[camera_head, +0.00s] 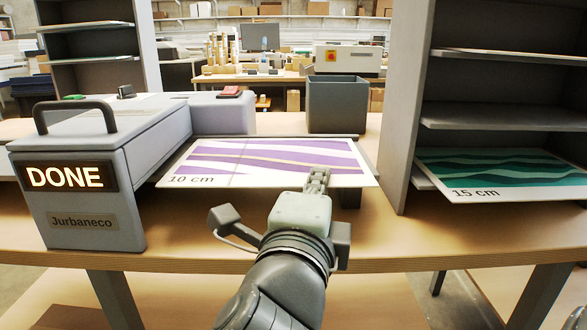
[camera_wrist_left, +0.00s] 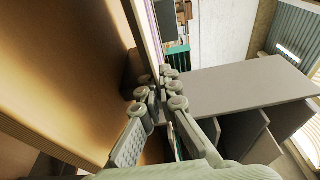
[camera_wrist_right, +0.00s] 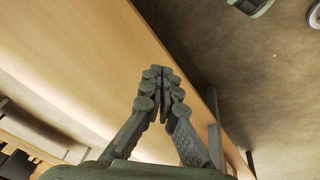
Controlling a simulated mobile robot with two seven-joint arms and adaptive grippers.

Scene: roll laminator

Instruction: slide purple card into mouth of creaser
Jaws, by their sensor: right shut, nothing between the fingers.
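The purple card (camera_head: 270,160), white with purple waves, a gold stripe and "10 cm" on it, lies level at the right side of the creaser (camera_head: 165,130). A faint line crosses its left part. Its left edge meets the creaser's side; I cannot tell how far it is inside the mouth, which is hidden. My left gripper (camera_head: 318,180) is closed on the card's near edge; the left wrist view shows its fingers (camera_wrist_left: 165,90) with the card edge-on between them. My right gripper (camera_wrist_right: 162,75) is shut and empty above the wooden surface in the right wrist view.
The creaser's sign (camera_head: 64,177) reads "DONE". A shelf rack (camera_head: 405,110) stands at the right, holding a green "15 cm" card (camera_head: 505,170). A dark grey bin (camera_head: 337,104) is behind the purple card. The table front (camera_head: 200,235) is bare wood.

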